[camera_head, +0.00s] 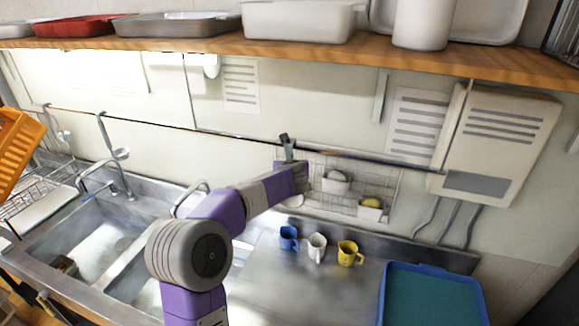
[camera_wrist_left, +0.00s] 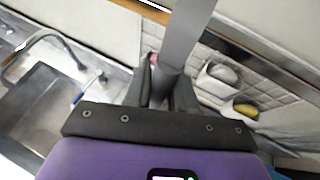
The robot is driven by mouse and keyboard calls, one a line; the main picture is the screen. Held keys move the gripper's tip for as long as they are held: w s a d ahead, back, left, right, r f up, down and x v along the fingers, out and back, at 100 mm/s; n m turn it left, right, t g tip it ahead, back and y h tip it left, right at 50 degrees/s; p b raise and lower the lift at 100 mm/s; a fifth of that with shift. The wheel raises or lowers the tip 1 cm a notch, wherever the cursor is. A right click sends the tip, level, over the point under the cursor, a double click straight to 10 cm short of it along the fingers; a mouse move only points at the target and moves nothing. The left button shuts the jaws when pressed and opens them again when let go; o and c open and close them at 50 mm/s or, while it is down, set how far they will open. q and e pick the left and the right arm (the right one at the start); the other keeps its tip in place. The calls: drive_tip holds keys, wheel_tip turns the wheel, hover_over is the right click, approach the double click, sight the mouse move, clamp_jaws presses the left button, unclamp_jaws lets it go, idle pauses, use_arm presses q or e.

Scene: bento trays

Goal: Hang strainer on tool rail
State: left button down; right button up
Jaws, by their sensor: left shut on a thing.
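My left gripper (camera_head: 290,165) is raised in front of the back wall, close to the tool rail (camera_head: 372,160). In the left wrist view the gripper (camera_wrist_left: 160,98) is shut on a grey handle, which I take for the strainer (camera_wrist_left: 188,35). The flat handle rises from between the fingers and leaves the top of the picture. In the head view a short dark end of the strainer (camera_head: 285,144) stands above the gripper, about level with the rail. Whether it touches the rail I cannot tell. The strainer's bowl is not clearly visible. My right gripper is not in view.
A wire rack with white bins (camera_head: 370,209) hangs below the rail. Blue (camera_head: 289,238), white (camera_head: 317,247) and yellow (camera_head: 348,253) mugs stand on the counter. A ladle (camera_head: 110,138) hangs at the left above the sink (camera_head: 75,235). A wooden shelf (camera_head: 300,50) overhangs the wall.

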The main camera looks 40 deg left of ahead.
use_arm(q)
drive_tip(key=shift+f, duration=0.25)
drive_tip(key=c, duration=0.8)
unclamp_jaws()
drive_tip(key=shift+c, duration=0.2)
drive_tip(key=b+v, duration=0.1)
drive_tip(key=v, duration=0.6)
drive_tip(key=shift+s+d+r, duration=0.2)
